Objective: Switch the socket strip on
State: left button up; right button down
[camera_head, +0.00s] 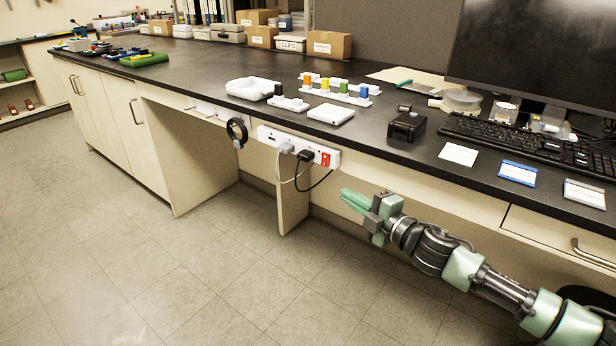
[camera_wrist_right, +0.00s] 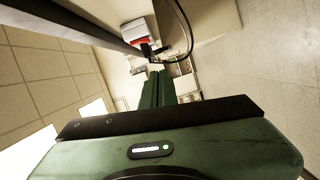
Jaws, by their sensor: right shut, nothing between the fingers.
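The white socket strip (camera_head: 270,134) is fixed to the front edge of the bench, below the dark worktop. Its red switch (camera_head: 326,159) is at the right end. A grey plug (camera_head: 286,148) and a black plug (camera_head: 305,155) sit in the strip. My right gripper (camera_head: 346,195) is shut and empty. It points left, below and to the right of the switch, apart from the strip. In the right wrist view its fingers (camera_wrist_right: 157,88) are together, and a red patch (camera_wrist_right: 142,41) with a black plug and cable shows beyond them. The switch position is too small to tell. My left gripper is not in view.
Cables from the plugs loop below the strip. A black ring-shaped object (camera_head: 237,132) hangs left of it. A bench support panel (camera_head: 291,196) stands under the strip. A black box (camera_head: 407,126), keyboard (camera_head: 520,142) and cards lie on the worktop. Floor space in front is free.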

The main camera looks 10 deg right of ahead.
aim_at(325, 160)
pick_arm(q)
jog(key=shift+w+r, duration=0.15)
pick_arm(e)
jog(key=shift+a+r+n+y, duration=0.45)
jog(key=shift+a+r, duration=0.2)
jog(key=shift+r, duration=0.25)
